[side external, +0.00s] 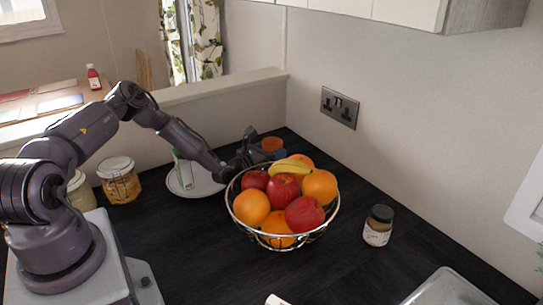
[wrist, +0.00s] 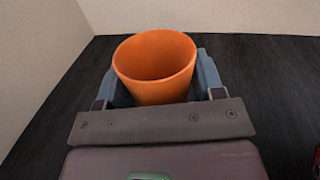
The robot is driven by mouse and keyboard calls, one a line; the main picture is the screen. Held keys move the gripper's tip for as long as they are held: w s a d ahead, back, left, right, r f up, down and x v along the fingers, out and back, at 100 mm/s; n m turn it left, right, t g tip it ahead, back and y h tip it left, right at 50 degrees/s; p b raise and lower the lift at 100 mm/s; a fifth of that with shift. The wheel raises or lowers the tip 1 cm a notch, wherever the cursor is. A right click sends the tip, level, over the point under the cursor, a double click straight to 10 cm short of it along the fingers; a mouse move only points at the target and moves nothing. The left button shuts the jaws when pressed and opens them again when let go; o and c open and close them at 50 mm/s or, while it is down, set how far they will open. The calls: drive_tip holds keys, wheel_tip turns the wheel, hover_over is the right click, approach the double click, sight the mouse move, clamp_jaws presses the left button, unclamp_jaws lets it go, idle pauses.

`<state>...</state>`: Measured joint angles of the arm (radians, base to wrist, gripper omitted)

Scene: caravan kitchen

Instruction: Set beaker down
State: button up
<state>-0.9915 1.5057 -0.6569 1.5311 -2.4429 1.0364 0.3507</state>
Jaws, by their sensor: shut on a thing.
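The beaker (wrist: 155,65) is an orange open-topped cup, and it looks empty in the wrist view. My gripper (wrist: 158,85) is shut on it, with one finger on each side. In the side view the beaker (side external: 271,144) shows behind the fruit bowl near the back corner, with my gripper (side external: 245,150) to its left. The beaker looks upright. Its base is hidden in both views, so I cannot tell whether it touches the dark worktop (side external: 345,205).
A wire fruit bowl (side external: 232,211) heaped with fruit stands just in front of my gripper. A white plate (side external: 208,188) with a carton (side external: 184,170) lies to the left. Jars (side external: 119,180) stand further left. A small dark-lidded jar (side external: 378,226) stands right, with clear worktop around it.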

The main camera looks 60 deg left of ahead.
drive_tip(key=shift+f, duration=0.7)
drive_tip(key=shift+f, duration=0.15)
drive_tip(key=o, duration=0.9)
drive_tip(key=shift+s+r, duration=0.1)
drive_tip(key=shift+r, duration=0.1)
drive_tip(key=s, duration=0.4)
drive_tip(key=s+d, duration=0.1)
drive_tip(key=s, duration=0.3)
drive_tip(key=s+d, duration=0.1)
drive_tip(key=s, duration=0.2)
drive_tip(key=shift+s, duration=0.4)
